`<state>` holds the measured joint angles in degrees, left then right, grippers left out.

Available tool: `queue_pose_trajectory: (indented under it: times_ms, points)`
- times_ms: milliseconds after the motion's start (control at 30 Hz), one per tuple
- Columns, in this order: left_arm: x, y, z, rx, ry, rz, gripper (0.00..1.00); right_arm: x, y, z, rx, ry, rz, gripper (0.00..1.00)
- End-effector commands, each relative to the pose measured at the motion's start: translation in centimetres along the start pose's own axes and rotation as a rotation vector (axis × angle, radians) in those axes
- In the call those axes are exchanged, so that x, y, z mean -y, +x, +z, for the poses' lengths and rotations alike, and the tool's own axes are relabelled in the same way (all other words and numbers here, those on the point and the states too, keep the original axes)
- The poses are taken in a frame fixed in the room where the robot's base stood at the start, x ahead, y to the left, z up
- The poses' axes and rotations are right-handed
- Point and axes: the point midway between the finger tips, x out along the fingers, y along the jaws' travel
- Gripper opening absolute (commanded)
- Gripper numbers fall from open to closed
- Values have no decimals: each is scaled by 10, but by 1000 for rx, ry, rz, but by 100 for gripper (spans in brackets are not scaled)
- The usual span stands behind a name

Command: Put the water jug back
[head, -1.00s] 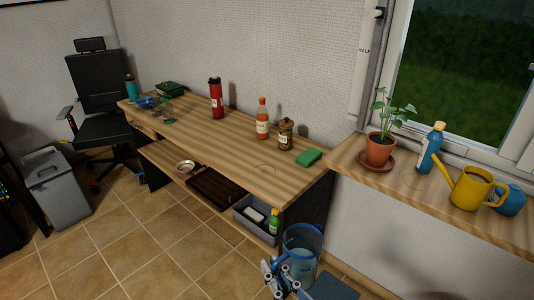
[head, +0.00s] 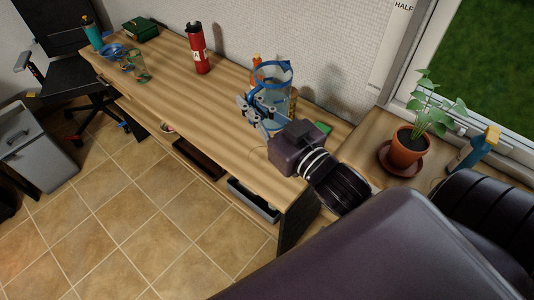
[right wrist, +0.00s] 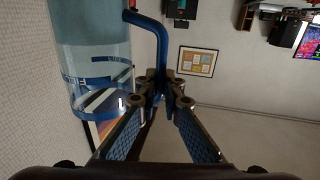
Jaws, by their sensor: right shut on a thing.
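The water jug (head: 275,92) is clear with a blue rim and blue handle, and looks roughly upright over the right part of the wooden desk. My right gripper (head: 258,112) is shut on its handle from the near side. In the right wrist view the two fingers (right wrist: 162,88) close on the blue handle (right wrist: 158,48), and the clear jug body (right wrist: 92,45) fills the upper left. I cannot tell whether the jug's base touches the desk; the gripper and arm hide it. My left gripper is not in view.
The jug mostly hides an orange bottle (head: 255,66) and a jar. A green sponge (head: 323,129) lies at the desk's right end. A red tumbler (head: 199,50) stands left on the desk (head: 225,92).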

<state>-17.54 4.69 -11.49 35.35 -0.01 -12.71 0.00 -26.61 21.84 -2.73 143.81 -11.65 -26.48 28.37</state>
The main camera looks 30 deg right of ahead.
Motion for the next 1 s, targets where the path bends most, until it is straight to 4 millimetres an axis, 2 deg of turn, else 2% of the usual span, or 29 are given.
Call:
queue_pose_trajectory:
  times_ms: [200, 267, 500, 600, 700, 867, 1000]
  points:
    - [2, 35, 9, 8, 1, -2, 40, -1, 0, 37, 0, -1, 1, 0]
    - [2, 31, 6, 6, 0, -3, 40, -1, 0, 52, 7, 1, 4, 0]
    - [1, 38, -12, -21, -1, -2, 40, 0, 0, 113, 3, 1, 3, 0]
    - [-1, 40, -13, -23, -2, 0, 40, 0, 0, 135, 2, -1, 3, 0]
    - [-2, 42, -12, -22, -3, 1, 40, 0, 0, 149, -1, 0, 2, 0]
    - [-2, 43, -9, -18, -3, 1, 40, 0, 0, 161, -2, -2, 1, 0]
    - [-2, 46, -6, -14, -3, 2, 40, 0, 0, 180, -1, 0, 1, 0]
